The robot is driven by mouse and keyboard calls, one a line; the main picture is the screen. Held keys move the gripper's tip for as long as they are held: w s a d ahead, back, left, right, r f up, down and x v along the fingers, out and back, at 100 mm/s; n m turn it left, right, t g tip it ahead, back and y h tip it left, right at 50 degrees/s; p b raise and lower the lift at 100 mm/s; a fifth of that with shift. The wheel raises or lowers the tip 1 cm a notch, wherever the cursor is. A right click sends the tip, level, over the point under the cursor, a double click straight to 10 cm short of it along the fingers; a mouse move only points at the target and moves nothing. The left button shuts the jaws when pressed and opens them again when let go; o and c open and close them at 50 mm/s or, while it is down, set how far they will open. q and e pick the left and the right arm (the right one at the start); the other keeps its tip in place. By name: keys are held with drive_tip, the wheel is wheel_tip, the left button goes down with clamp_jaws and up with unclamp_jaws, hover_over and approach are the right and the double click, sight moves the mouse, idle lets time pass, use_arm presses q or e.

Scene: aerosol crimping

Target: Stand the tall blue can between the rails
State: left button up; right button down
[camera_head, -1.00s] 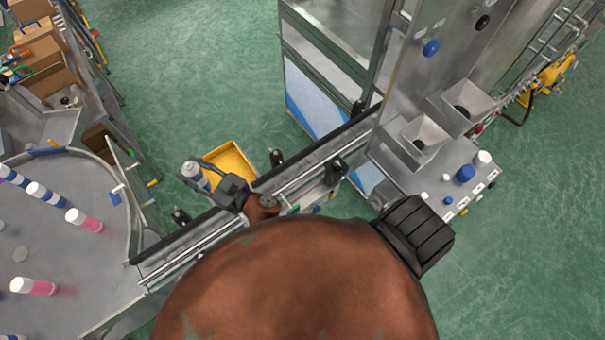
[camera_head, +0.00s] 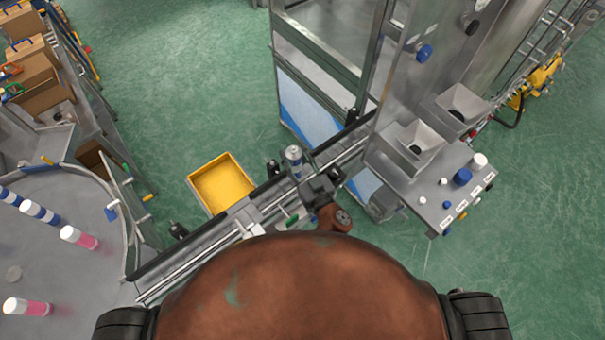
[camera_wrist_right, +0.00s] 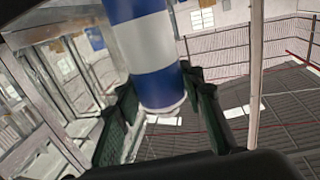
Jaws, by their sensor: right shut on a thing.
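The tall blue can with a white band (camera_wrist_right: 150,45) is held between the green-padded fingers of my right gripper (camera_wrist_right: 165,100) in the right wrist view. In the head view the can (camera_head: 293,156) shows its pale top at the far side of my right gripper (camera_head: 303,172). It looks about upright, over or close to the conveyor with its long metal rails (camera_head: 195,256). I cannot tell whether its base is between the rails or above them. My left gripper is not in view.
A yellow bin (camera_head: 222,184) stands beyond the conveyor. A steel machine with hoppers (camera_head: 415,140) stands at the conveyor's right end. A round metal table (camera_head: 75,245) at left carries several blue-striped and pink cans. Dark posts (camera_head: 272,168) line the conveyor.

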sight(298, 172)
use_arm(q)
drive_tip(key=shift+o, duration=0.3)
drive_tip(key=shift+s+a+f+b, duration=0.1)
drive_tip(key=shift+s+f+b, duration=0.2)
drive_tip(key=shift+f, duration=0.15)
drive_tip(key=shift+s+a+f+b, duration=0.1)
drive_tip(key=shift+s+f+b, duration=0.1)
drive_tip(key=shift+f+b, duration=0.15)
use_arm(e)
wheel_tip(298, 172, down, 4)
drive_tip(key=shift+r, duration=0.15)
wheel_tip(298, 172, down, 3)
drive_tip(key=shift+f+b, duration=0.2)
drive_tip(key=shift+b, duration=0.6)
drive_tip(key=shift+f, duration=0.15)
drive_tip(key=c, duration=1.3)
unclamp_jaws()
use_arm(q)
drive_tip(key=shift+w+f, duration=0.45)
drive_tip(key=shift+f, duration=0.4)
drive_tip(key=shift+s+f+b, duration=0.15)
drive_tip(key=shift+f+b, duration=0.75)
use_arm(e)
drive_tip(key=v, duration=1.2)
